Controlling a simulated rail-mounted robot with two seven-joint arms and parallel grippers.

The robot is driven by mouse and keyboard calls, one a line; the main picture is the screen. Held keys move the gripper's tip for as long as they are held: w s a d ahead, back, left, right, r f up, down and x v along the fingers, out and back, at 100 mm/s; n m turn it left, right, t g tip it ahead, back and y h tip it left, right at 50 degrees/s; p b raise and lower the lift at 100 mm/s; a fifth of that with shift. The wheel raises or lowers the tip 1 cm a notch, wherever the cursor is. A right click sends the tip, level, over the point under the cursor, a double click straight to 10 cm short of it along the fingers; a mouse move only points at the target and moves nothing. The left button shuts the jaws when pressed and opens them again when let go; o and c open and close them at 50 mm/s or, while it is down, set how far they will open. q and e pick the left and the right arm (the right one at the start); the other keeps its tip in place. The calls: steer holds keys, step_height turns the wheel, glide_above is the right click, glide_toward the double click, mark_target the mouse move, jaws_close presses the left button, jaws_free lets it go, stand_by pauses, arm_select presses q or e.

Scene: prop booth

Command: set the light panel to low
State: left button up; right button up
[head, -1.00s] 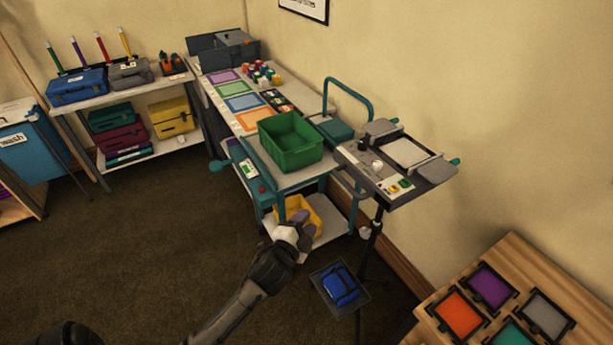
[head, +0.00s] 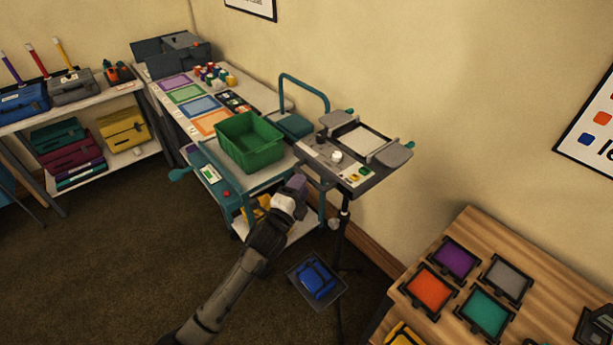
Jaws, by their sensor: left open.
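The light panel (head: 370,142) stands on a black tripod stand right of centre in the head view. It has a pale plate with grey flaps at its sides. Its near-left control strip carries a white knob (head: 337,157), a dark knob and small yellow and green buttons (head: 358,174). I cannot read the setting. My left gripper (head: 299,186) is open, below and left of the panel's control strip in the picture, and appears apart from it. Nothing shows between its fingers. My right gripper is out of view.
A teal cart (head: 230,184) holding a green bin (head: 249,151) stands just left of the panel. A wooden table (head: 470,228) with coloured framed tiles is at the lower right. A blue item lies on a dark tray (head: 300,285) low by the stand. Carpet is clear at lower left.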

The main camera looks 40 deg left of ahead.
arm_select(q)
steer(key=shift+x, duration=2)
jaws_close()
